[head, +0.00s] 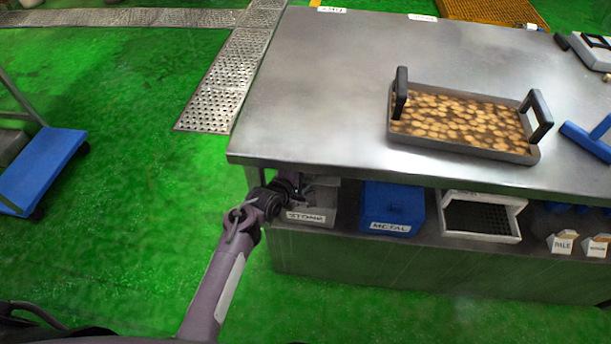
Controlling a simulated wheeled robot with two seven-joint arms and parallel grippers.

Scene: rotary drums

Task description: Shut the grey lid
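A grey box (325,222) labelled "STONE" sits on the shelf under the steel table. A grey surface (325,192) shows at its top, beside my gripper; I cannot tell whether this is its lid, or at what angle it stands. My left gripper (297,184) is at the box's upper left, just under the table's front edge. The gripper is small, dark and partly hidden, so its fingers and any contact with the box are unclear. My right gripper is out of view.
The steel table (310,100) overhangs the shelf. A blue box (392,205) labelled "METAL" and a whitish open box (484,238) stand to the right. A tray (462,150) of brown pieces is on top. A blue cart (42,170) stands left; green floor between is clear.

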